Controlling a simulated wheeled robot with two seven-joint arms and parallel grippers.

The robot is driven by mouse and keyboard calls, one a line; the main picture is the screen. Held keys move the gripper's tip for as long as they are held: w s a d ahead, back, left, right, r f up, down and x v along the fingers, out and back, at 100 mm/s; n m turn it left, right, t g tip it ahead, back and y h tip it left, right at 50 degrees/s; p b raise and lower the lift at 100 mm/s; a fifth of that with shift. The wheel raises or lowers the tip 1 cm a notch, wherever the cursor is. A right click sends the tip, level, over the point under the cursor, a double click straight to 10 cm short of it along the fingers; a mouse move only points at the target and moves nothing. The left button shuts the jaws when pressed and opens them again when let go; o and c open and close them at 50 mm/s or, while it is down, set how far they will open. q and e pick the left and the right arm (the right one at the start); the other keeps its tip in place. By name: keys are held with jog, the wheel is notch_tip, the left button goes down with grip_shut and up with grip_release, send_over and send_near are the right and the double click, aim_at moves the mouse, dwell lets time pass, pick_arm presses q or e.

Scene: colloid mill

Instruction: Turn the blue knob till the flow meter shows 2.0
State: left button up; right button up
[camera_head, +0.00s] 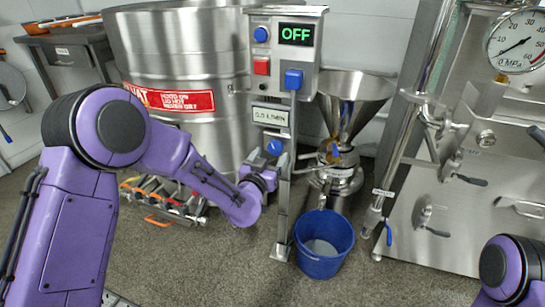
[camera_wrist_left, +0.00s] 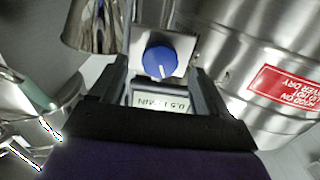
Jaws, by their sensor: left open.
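The blue knob (camera_head: 275,147) sits on the steel post below the flow meter display (camera_head: 270,116). The display appears to read 0.5 L/MIN. In the left wrist view the knob (camera_wrist_left: 160,60) has a white pointer line, and the display (camera_wrist_left: 163,102) appears upside down. My left gripper (camera_head: 264,172) is just below the knob in the head view. In the left wrist view its open fingers (camera_wrist_left: 160,72) lie to either side of the knob's line, with nothing held. Contact with the knob cannot be told. My right gripper is out of view.
A control box (camera_head: 283,50) above shows OFF, with blue and red buttons. A steel hopper (camera_head: 353,100) stands to the right and a blue bucket (camera_head: 324,262) on the floor below. A large steel tank (camera_head: 180,50) is behind, and a gauge (camera_head: 516,40) is at right.

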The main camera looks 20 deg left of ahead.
aim_at(275, 147)
pick_arm(q)
jog(key=shift+w, duration=1.45)
jog(key=c, duration=1)
jog(key=shift+c, duration=0.2)
jog(key=n+p, duration=0.1)
jog(key=n, duration=0.2)
jog(key=shift+n, duration=0.4)
jog(key=n+p, duration=0.1)
jog(key=n, duration=0.3)
jog(key=shift+d+n, duration=0.1)
jog(key=shift+n, duration=0.2)
jog(key=n, duration=0.4)
jog(key=shift+n, duration=0.3)
jog(key=shift+d+n, duration=0.1)
jog(key=shift+n, duration=1.6)
